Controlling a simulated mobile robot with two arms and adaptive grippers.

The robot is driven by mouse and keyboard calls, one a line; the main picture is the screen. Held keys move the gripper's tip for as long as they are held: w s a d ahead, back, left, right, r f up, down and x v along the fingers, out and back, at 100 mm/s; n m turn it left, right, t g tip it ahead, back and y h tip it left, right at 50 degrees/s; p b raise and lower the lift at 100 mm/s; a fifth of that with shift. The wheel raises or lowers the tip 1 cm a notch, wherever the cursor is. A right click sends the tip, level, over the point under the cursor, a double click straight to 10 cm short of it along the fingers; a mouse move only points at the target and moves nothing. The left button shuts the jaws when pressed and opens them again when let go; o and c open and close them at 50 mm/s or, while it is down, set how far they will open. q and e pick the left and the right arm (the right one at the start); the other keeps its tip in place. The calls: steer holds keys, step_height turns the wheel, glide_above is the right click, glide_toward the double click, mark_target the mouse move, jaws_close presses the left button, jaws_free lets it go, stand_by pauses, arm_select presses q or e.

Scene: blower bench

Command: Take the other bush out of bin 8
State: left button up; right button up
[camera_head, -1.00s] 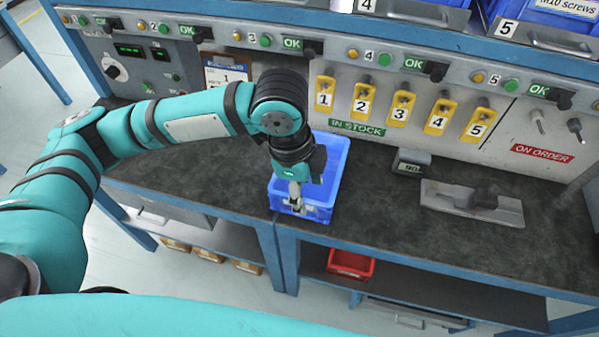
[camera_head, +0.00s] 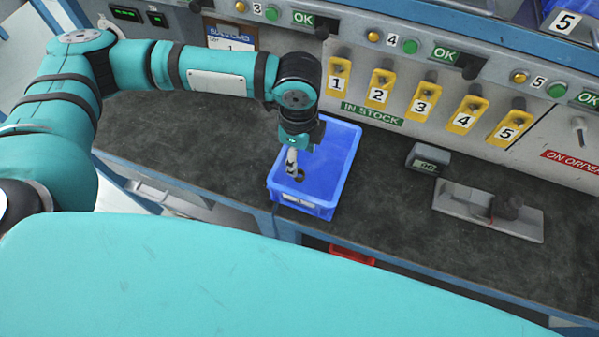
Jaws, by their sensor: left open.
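A blue bin (camera_head: 340,168) stands on the dark bench top near its front edge. No number can be read on it from here; a small pale label is on its front wall. My left gripper (camera_head: 294,172) points down into the near left part of the bin, with its fingers open. A small dark round thing (camera_head: 300,176), perhaps a bush, shows on the bin floor beside the fingertips, partly hidden by them. I cannot tell whether the fingers touch it. My right gripper is not in view.
A grey device with a small display (camera_head: 428,159) and a grey metal fixture with a dark knob (camera_head: 488,212) stand to the right of the bin. Yellow numbered tags (camera_head: 421,102) hang on the back panel. A red bin (camera_head: 351,255) is below the bench. Bench top around the blue bin is clear.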

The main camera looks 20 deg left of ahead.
mark_target(299, 174)
arm_select(q)
steer(key=shift+s+f, duration=0.1)
steer(key=shift+f, duration=0.85)
step_height(299, 174, down, 4)
steer(key=shift+s+d+r, duration=0.15)
steer(key=shift+f, duration=0.4)
jaws_close()
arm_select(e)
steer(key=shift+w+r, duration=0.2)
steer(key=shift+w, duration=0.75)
